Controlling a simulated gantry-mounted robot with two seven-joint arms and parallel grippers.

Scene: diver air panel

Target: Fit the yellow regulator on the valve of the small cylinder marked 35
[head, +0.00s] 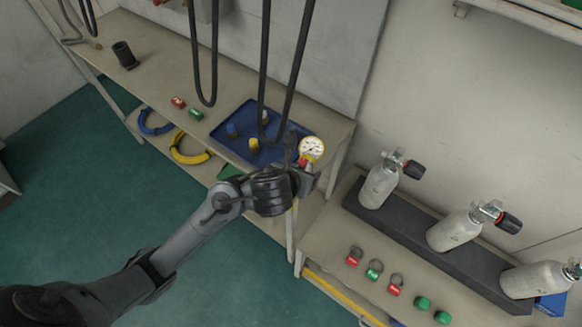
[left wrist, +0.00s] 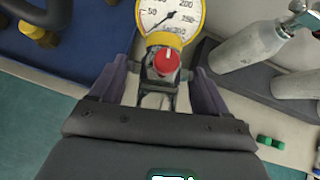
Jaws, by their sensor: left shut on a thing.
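My left gripper (head: 303,172) is shut on the yellow regulator (head: 311,149), which has a round white gauge with a yellow rim. The left wrist view shows the regulator's gauge and red knob (left wrist: 167,61) between the two fingers of the left gripper (left wrist: 163,84). The gripper holds it up near the right end of the long bench, left of the cylinders. A near cylinder (head: 378,186), a middle cylinder (head: 455,230) and a right cylinder (head: 533,280) stand in a row, with valves on top. I cannot read a 35 on any. My right gripper is out of view.
A blue tray (head: 243,112) with small yellow and blue parts sits on the long bench (head: 157,78). Dark hoses (head: 212,60) hang above it. A dark rack (head: 400,222) holds the cylinders. Red and green small parts (head: 375,269) lie in front of it.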

